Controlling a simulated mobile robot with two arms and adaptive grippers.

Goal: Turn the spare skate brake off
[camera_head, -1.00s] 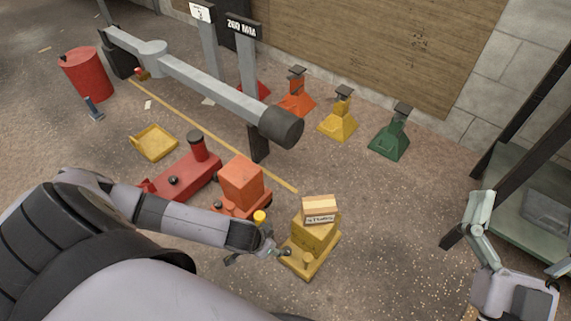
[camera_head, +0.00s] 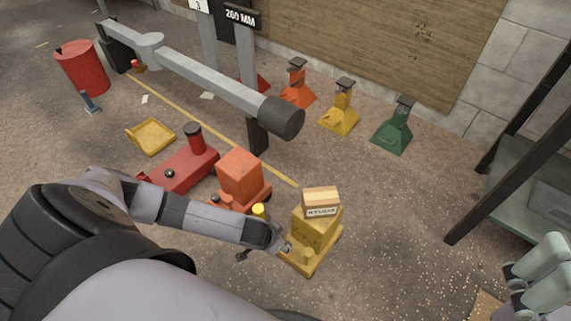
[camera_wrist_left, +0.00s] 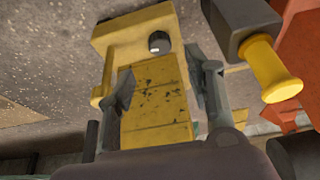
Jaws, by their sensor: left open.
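A yellow skate (camera_head: 301,262) stands on the floor right of centre in the head view, carrying a wooden block (camera_head: 321,200) with a dark label. Its yellow body (camera_wrist_left: 122,36) fills the middle of the left wrist view, and a dark round knob (camera_wrist_left: 159,42) with a white mark sits on it. I cannot read the brake's setting. My left gripper (camera_head: 268,247) is at the skate's near left side. In the left wrist view its fingers (camera_wrist_left: 165,88) are apart, with yellow body visible between them and the knob beyond. My right gripper (camera_head: 537,277) is at the lower right, away from the skates.
An orange skate (camera_head: 240,183) with a yellow-capped part (camera_head: 259,211) stands close left of the yellow skate. Behind are a red machine (camera_head: 185,170), a yellow tray (camera_head: 151,136) and a long grey beam (camera_head: 200,78). Coloured stands line the wall. The floor right of the yellow skate is clear.

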